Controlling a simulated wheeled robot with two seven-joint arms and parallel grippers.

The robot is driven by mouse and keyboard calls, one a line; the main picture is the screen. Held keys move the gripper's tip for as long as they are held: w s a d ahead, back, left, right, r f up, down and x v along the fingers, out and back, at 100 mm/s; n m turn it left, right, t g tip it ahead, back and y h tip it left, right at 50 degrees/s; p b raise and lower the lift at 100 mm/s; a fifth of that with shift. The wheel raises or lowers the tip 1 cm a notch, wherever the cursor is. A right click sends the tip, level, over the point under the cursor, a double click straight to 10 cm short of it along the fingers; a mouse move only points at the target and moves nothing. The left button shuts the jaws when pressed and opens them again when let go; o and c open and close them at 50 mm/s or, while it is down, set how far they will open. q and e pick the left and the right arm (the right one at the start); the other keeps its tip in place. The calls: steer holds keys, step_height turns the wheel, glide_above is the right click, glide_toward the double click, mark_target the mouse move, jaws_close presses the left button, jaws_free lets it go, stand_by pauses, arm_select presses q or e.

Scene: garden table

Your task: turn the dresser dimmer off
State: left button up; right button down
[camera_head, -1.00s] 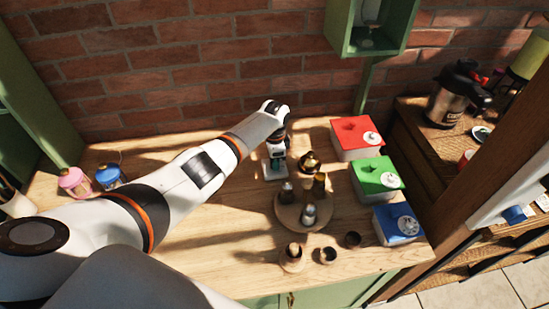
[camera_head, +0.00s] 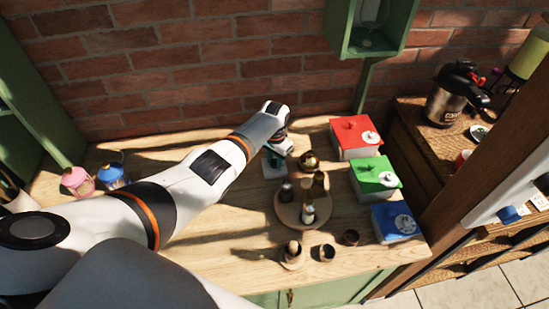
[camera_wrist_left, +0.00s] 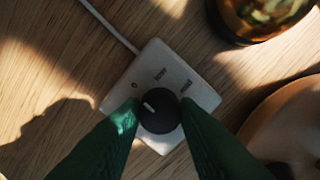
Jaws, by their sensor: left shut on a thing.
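The dimmer is a white square plate (camera_wrist_left: 187,78) with a round black knob (camera_wrist_left: 159,110) that bears a short white mark, seen in the left wrist view. The mark points to the upper left. Printed marks show on the plate, and a white cord runs off to the upper left. My left gripper (camera_wrist_left: 160,116) is shut on the knob, with one green finger on each side. In the head view the plate (camera_head: 270,172) lies on the wooden dresser top (camera_head: 215,235), and my left gripper (camera_head: 277,156) reaches it from above. My right gripper is not in view.
A round wooden tray (camera_head: 290,214) with several small containers stands close to the dimmer's right. Red (camera_head: 354,140), green (camera_head: 374,178) and blue (camera_head: 395,224) boxes line the right side. Pink (camera_head: 77,182) and blue (camera_head: 112,176) lanterns stand at the left. A brick wall (camera_head: 180,70) is behind.

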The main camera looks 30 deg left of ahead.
mark_target(274, 161)
arm_select(q)
steer(key=shift+w+r, duration=0.15)
stand_by(0.3)
steer(key=o, duration=1)
steer(key=shift+c, duration=0.2)
steer(key=shift+r, duration=0.35)
step_height(274, 161, up, 11)
steer(key=shift+b, duration=0.35)
